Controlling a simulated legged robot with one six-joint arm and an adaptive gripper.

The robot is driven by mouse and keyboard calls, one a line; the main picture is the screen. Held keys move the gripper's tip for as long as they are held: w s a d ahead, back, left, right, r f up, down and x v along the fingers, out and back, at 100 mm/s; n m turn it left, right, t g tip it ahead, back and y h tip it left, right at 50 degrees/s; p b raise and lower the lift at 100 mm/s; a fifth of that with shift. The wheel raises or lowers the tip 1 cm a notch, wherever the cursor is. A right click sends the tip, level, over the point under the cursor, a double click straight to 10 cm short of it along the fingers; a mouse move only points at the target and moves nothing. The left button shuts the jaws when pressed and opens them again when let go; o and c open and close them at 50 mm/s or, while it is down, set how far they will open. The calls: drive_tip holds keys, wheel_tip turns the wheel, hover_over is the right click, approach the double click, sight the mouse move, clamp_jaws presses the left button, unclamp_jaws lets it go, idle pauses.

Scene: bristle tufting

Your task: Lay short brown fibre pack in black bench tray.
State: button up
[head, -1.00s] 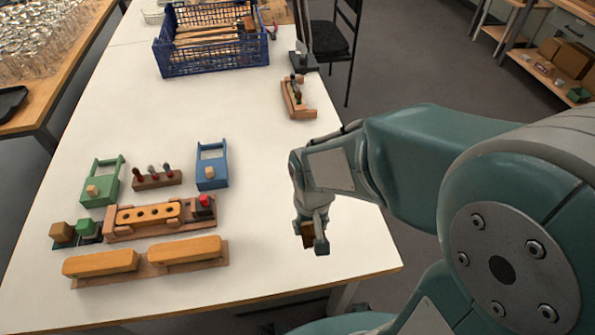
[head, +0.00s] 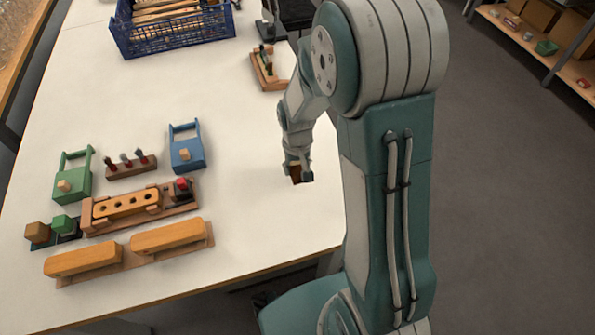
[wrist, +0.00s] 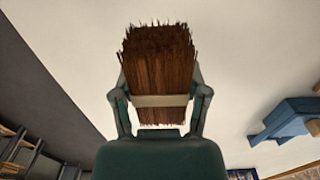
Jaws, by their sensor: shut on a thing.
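My gripper (head: 298,172) is above the right part of the white table, shut on the short brown fibre pack (head: 295,175). In the wrist view the pack (wrist: 158,60) is a bundle of brown bristles with a pale band around it. The gripper fingers (wrist: 160,100) press on both its sides near the band. A small dark base (head: 70,239) at the table's left carries a brown block and a green block. I cannot tell whether it is the black bench tray. No other black tray is clear in the current frames.
On the white table (head: 240,225) stand two long orange blocks (head: 168,236), a holed orange block (head: 127,203), a green holder (head: 72,180) and a blue holder (head: 187,151). A blue crate (head: 175,30) stands at the back.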

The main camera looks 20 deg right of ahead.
sight(298, 172)
drive_tip(key=shift+w+d+f, duration=0.3)
drive_tip(key=shift+w+f, duration=0.35)
drive_tip(key=shift+f, duration=1.65)
drive_tip(key=o, duration=1.2)
drive_tip(key=shift+f, duration=0.1)
drive_tip(key=shift+c, duration=0.2)
